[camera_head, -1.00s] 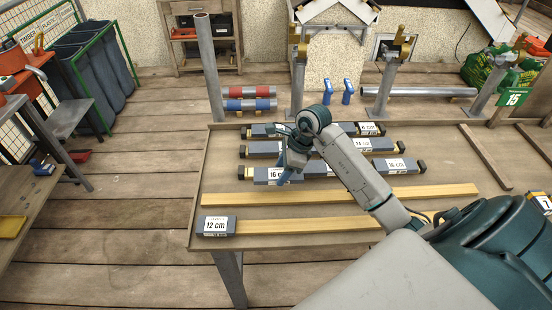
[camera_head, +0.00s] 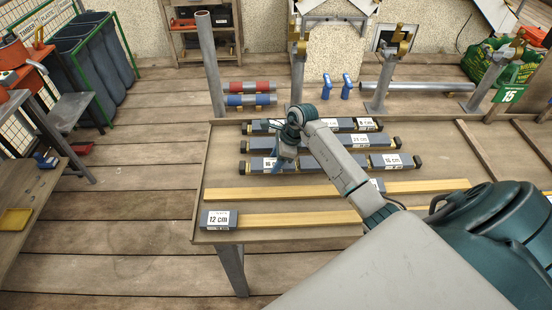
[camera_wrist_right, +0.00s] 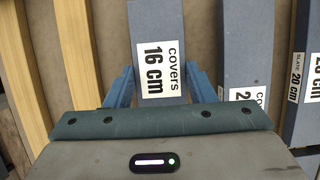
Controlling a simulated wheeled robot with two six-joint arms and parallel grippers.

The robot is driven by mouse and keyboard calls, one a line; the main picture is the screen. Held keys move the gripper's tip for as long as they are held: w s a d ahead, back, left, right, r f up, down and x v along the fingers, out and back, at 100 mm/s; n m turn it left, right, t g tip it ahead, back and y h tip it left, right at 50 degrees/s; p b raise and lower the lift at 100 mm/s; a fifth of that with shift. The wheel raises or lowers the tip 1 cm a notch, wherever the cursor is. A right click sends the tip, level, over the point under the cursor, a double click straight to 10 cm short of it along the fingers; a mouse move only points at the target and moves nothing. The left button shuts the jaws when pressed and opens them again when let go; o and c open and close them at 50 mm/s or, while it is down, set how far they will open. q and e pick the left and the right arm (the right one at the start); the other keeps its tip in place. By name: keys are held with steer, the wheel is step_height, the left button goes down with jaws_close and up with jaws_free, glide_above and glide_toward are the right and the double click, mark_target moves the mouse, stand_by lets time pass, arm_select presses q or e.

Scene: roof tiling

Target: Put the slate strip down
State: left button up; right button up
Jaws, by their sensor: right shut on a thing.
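The slate strip (camera_wrist_right: 156,35) is dark blue-grey with a white label reading "covers 16 cm". In the right wrist view it lies between the two blue fingers of my right gripper (camera_wrist_right: 161,85), which is shut on it. In the head view my right gripper (camera_head: 282,163) is low over the left part of the nearest row of slate (camera_head: 345,165) on the table, and hides part of that row and its left label. I cannot tell whether the held strip touches the tabletop. My left gripper is not in view.
Two more slate rows (camera_head: 350,145) lie just behind. In front, two yellow wooden battens (camera_head: 415,187) cross the table (camera_head: 215,185), with a "12 cm" slate piece (camera_head: 218,220) on the near one's left end. Metal posts (camera_head: 298,85) stand along the back.

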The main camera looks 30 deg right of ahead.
steer(key=shift+f, duration=0.15)
steer(key=o, duration=1.1)
steer(key=shift+r, duration=0.3)
steer(key=b+v, duration=0.4)
steer(key=v, duration=0.8)
steer(key=shift+s+f, duration=0.2)
